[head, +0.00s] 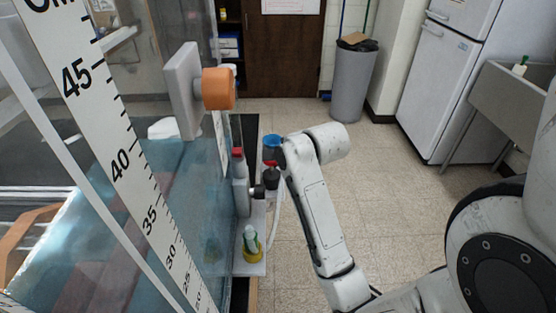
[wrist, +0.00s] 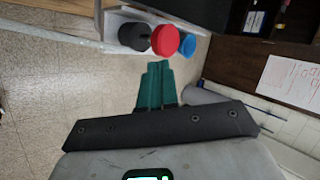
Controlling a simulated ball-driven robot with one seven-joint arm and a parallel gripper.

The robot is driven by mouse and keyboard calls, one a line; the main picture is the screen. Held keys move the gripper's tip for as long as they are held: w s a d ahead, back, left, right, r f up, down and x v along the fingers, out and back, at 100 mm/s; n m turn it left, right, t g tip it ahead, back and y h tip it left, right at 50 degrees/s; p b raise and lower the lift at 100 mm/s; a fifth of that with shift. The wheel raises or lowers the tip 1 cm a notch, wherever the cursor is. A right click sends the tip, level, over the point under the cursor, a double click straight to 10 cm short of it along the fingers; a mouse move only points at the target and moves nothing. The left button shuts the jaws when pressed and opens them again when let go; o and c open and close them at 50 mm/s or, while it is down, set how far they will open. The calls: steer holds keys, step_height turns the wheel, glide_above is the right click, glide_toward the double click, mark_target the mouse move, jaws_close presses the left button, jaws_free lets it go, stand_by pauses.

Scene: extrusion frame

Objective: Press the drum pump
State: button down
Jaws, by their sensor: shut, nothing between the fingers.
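A narrow white shelf (head: 250,266) on the tank's side carries several small fittings. Among them are a dark red-topped fitting (head: 271,178) and a blue round part (head: 271,142). In the wrist view a black round part (wrist: 134,37), a red round part (wrist: 165,40) and the blue part (wrist: 188,43) line up beyond my fingertips. I cannot tell for certain which fitting is the drum pump. My gripper's green fingers (wrist: 155,72) are shut and empty, seemingly apart from these parts. In the head view my arm's end is beside the fittings, its fingers not clearly visible.
The glass tank with a ruler scale (head: 118,150) fills the left. An orange knob (head: 218,88) on a grey plate (head: 183,92) juts out above the shelf. A grey bin (head: 353,85), a white fridge (head: 445,80) and a sink (head: 518,100) stand behind. The tiled floor between is clear.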

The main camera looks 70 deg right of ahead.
steer(key=x, duration=0.6)
steer(key=shift+d+f, duration=0.2)
steer(key=shift+d, duration=0.05)
steer(key=shift+w, duration=0.15)
steer(key=shift+a+f, duration=0.1)
steer(key=shift+f, duration=2.5)
